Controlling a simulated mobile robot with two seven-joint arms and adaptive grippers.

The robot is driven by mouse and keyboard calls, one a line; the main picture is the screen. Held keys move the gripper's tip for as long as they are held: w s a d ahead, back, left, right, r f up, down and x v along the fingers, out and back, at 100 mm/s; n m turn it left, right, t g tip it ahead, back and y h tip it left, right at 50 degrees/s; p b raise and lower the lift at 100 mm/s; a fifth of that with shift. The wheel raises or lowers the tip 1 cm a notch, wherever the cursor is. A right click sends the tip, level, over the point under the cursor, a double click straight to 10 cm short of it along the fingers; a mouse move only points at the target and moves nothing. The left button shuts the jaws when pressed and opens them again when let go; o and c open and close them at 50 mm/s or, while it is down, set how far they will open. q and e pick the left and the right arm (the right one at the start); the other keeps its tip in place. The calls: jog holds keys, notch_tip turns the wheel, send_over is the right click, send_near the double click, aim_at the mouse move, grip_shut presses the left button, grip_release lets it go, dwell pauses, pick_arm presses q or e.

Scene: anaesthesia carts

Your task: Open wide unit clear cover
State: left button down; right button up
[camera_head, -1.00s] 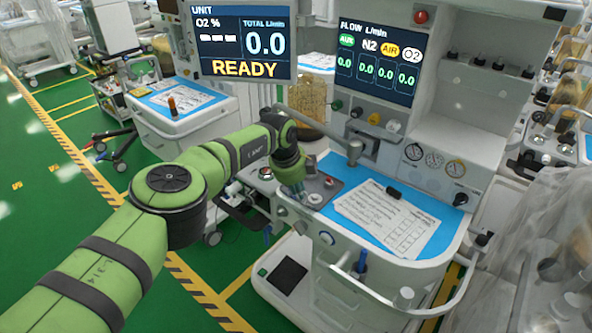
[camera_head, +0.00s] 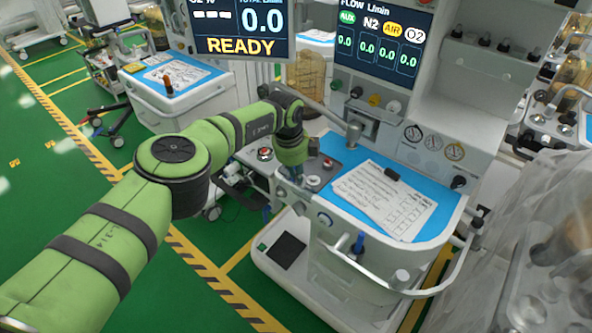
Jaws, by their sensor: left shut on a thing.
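The wide anaesthesia unit (camera_head: 345,270) stands at centre right, with a blue mat on its worktop. At the worktop's left end is a small grey control panel (camera_head: 326,163) with a red knob. The clear cover there is hard to make out against the panel. My left arm comes in from the left, and its gripper (camera_head: 295,178) points down at the panel's left edge. It is shut on the clear cover, though the fingertips are small and the contact is partly hidden by the wrist. My right gripper is not in view.
A flow screen (camera_head: 383,40) and a READY screen (camera_head: 240,28) stand above the worktop. A metal arm (camera_head: 353,135) rises just behind the panel. Printed sheets (camera_head: 385,200) lie on the mat. A plastic-draped unit (camera_head: 510,240) crowds the right. Green floor is free at left.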

pick_arm(q)
jog(key=c, duration=1.3)
grip_release()
jog(key=shift+w+d+r, duration=0.15)
jog(key=shift+w+r, duration=0.15)
jog(key=shift+w, duration=0.1)
jog(key=shift+r, duration=0.2)
jog(key=shift+w+r, duration=0.15)
jog(key=shift+r, duration=0.35)
jog(key=v, duration=0.7)
jog(key=s+v, duration=0.1)
jog(key=v, duration=0.2)
jog(key=shift+s+a, duration=0.15)
jog(key=shift+a, duration=0.1)
